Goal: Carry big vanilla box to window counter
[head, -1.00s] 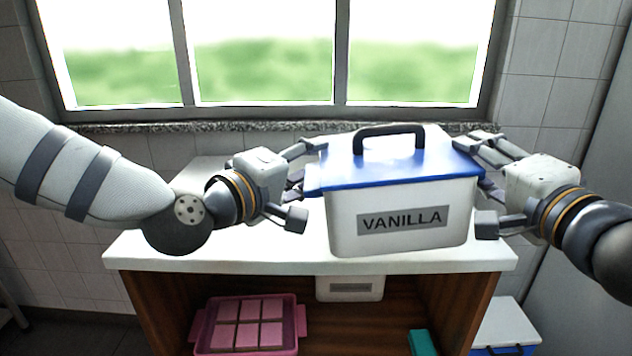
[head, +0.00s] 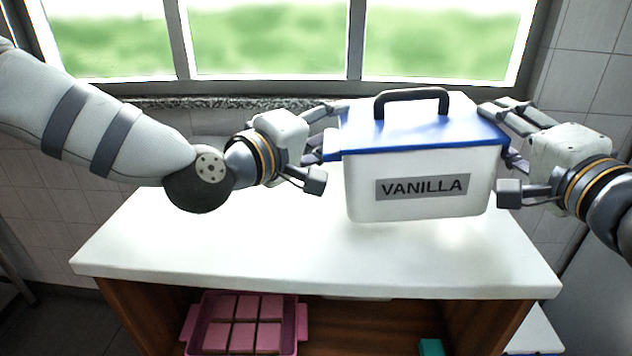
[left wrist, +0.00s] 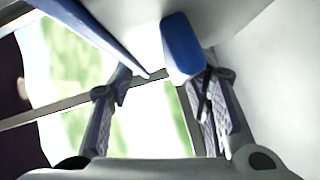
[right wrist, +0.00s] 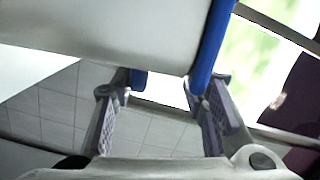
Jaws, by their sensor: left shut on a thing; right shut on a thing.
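The big vanilla box (head: 420,185) is white with a blue lid, a dark top handle and a grey VANILLA label. It is upright over the white window counter (head: 240,240); a gap under it is hard to judge. My left gripper (head: 325,160) is shut on its left side, at a blue tab (left wrist: 183,50) between the fingers in the left wrist view. My right gripper (head: 505,165) is shut on its right side, where the blue lid edge (right wrist: 210,50) lies by the fingers in the right wrist view.
A pink tray (head: 245,320) with pink blocks sits on the shelf under the counter. A teal item (head: 430,347) is at the shelf's right. The window and its stone sill (head: 220,102) are behind. The counter's left and front are clear.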

